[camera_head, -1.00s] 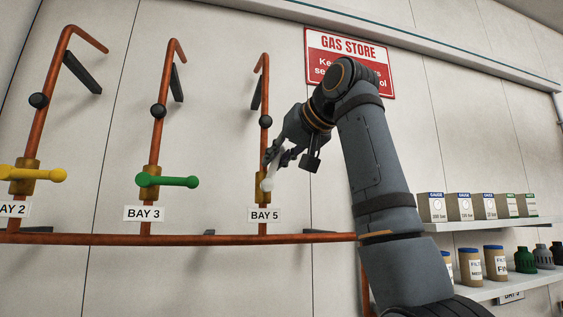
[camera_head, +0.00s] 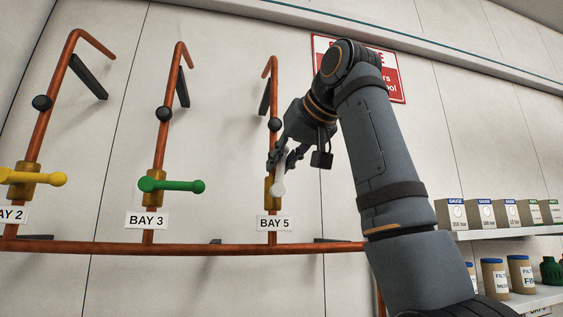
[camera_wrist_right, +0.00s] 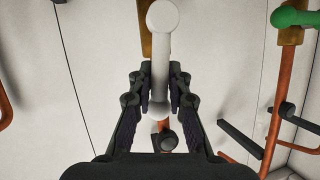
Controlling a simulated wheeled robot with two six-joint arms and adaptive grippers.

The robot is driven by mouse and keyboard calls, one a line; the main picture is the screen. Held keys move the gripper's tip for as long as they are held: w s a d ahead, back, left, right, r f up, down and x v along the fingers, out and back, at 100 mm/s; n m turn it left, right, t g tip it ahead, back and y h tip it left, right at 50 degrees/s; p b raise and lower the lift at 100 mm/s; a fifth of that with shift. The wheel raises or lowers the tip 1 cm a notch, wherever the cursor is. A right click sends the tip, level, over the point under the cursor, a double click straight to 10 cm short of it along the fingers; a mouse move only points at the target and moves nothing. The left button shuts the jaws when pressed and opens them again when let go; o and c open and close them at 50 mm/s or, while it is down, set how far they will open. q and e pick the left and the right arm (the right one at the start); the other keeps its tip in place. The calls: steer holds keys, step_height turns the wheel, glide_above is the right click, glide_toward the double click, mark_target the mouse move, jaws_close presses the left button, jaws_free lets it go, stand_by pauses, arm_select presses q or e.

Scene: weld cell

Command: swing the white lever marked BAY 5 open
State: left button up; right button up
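The white lever (camera_head: 278,189) sits on a brass valve body on the copper pipe above the BAY 5 label (camera_head: 274,223). Its rounded end is in front of the brass body, and its shaft runs steeply up from there to my gripper. My right gripper (camera_head: 284,160) is at the lever's shaft. In the right wrist view, the white lever (camera_wrist_right: 160,60) lies lengthwise between the two fingers (camera_wrist_right: 160,90), whose pads appear closed against the shaft. My left gripper is in neither view.
To the left are a green lever (camera_head: 172,186) at BAY 3 and a yellow lever (camera_head: 32,178) at BAY 2. A horizontal copper pipe (camera_head: 190,248) runs below. Shelves with boxes (camera_head: 480,213) and jars (camera_head: 493,277) stand at the right. A red sign (camera_head: 388,80) is partly behind my arm.

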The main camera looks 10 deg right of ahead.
steer(key=o, duration=0.3)
steer(key=shift+s, duration=0.15)
steer(key=shift+o, duration=0.2)
steer(key=v, duration=1.2)
steer(key=shift+a, duration=0.1)
